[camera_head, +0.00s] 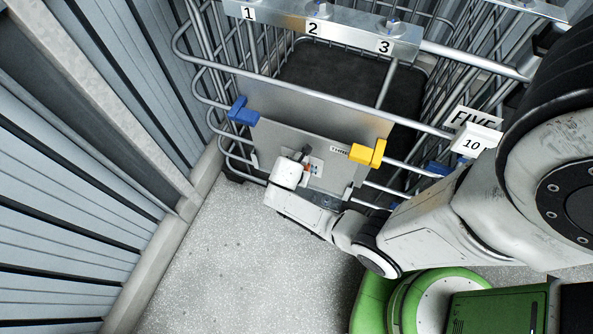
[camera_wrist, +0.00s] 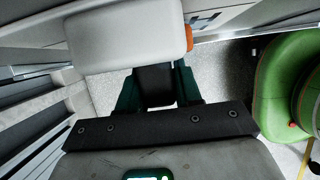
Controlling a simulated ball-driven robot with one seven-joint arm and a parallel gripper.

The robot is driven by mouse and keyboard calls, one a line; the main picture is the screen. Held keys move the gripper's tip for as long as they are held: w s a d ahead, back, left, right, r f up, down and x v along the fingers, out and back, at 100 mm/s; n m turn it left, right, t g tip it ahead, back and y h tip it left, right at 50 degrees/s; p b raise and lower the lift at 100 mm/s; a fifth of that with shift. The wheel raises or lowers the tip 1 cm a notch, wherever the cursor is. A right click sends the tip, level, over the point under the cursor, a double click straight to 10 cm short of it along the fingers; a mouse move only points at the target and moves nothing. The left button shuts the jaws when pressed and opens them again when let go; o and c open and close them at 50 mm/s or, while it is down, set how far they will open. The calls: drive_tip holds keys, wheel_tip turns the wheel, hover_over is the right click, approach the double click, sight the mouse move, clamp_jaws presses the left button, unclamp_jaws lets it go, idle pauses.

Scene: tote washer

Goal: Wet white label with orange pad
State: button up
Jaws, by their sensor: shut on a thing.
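My gripper (camera_wrist: 157,88) is shut on the dark handle of a white, rounded tool (camera_wrist: 125,36). The orange pad (camera_wrist: 189,38) is at the tool's right end in the wrist view, close to a grey panel. In the head view the white tool (camera_head: 286,172) is in front of the panel (camera_head: 285,140) on the wire cart. A small white label (camera_head: 316,167) shows on the panel just right of the tool, partly hidden. I cannot tell whether the pad touches the label.
A blue clip (camera_head: 242,111) and a yellow clip (camera_head: 368,153) sit at the panel's sides. The cart's wire bars (camera_head: 290,86) surround it. A ribbed grey wall (camera_head: 70,190) stands at the left. Speckled floor (camera_head: 250,265) is clear between wall and arm.

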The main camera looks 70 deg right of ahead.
drive_tip(key=shift+s+p, duration=0.9)
drive_tip(key=shift+s, duration=1.3)
drive_tip(key=a+p, duration=0.1)
drive_tip(key=a, duration=0.8)
drive_tip(key=shift+s, duration=0.15)
drive_tip(key=w+d+r+m+g+y+b, duration=0.1)
drive_tip(key=w+d+r+m+g+b, duration=0.2)
drive_tip(key=w+r+m, duration=0.95)
drive_tip(key=w+a+r+m+y+b, duration=0.1)
drive_tip(key=w+a+r+m, duration=0.1)
drive_tip(key=a, duration=0.6)
drive_tip(key=w+a+r+m+g+y+b, duration=0.1)
drive_tip(key=w+a+r+m+y, duration=0.1)
drive_tip(key=a, duration=0.6)
wheel_tip(320, 180, up, 4)
drive_tip(key=shift+w+f+m+g, duration=0.15)
drive_tip(key=shift+w+m+g, duration=0.25)
drive_tip(key=shift+m, duration=0.55)
